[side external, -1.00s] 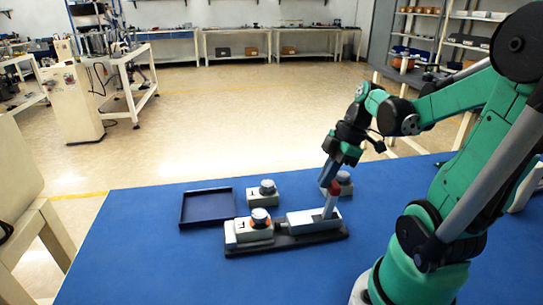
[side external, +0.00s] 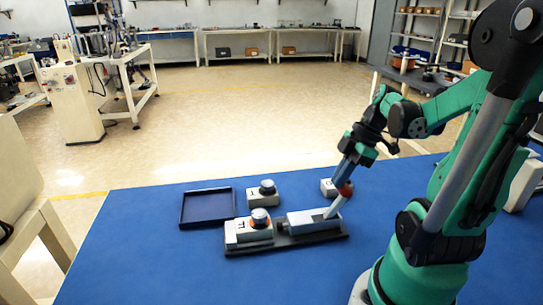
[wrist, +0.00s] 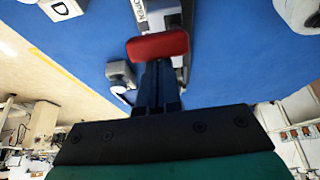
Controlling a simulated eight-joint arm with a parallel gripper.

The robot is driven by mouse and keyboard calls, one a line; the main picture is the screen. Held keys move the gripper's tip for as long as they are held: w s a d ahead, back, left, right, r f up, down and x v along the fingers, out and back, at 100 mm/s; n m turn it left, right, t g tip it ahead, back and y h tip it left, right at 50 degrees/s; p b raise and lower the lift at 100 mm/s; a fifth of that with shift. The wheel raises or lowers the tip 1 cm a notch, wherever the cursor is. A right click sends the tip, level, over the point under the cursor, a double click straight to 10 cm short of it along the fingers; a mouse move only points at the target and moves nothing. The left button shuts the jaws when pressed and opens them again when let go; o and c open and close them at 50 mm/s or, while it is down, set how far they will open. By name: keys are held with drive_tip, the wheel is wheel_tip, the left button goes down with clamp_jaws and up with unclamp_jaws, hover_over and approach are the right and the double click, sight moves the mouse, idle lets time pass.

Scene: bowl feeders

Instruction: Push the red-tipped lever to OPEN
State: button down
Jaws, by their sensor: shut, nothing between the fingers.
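The red-tipped lever (side external: 346,189) stands on a light grey housing (side external: 312,220) on a dark base plate, tilted to the right in the side view. My gripper (side external: 340,181) is shut and empty, its fingertips at the left of the red tip and seemingly against it. In the wrist view the red tip (wrist: 157,46) lies just beyond my shut fingers (wrist: 158,85).
A box with a grey knob and orange ring (side external: 260,218) shares the base plate at left. Other knob boxes stand behind it (side external: 266,187) and behind my gripper (side external: 329,187). An empty dark tray (side external: 183,222) lies at left. The blue table front is clear.

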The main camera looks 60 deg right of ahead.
drive_tip(key=shift+s+d+f, duration=0.2)
drive_tip(key=shift+s+d, duration=0.1)
drive_tip(key=shift+d, duration=0.05)
drive_tip(key=w+a+r, duration=0.3)
drive_tip(key=s+d+r, duration=0.5)
drive_tip(key=r, duration=0.1)
drive_tip(key=shift+s+d, duration=0.15)
drive_tip(key=shift+s, duration=0.05)
drive_tip(key=w+a+f+m+t+h, duration=0.1)
drive_tip(key=w+a+m, duration=0.3)
drive_tip(key=a, duration=0.5)
drive_tip(key=w+a+f+m+t+h, duration=0.2)
drive_tip(key=w+a+m, duration=0.3)
drive_tip(key=w+a, duration=0.3)
drive_tip(key=shift+a+f+t, duration=0.5)
drive_tip(key=shift+a+f, duration=0.15)
drive_tip(key=shift+f, duration=0.25)
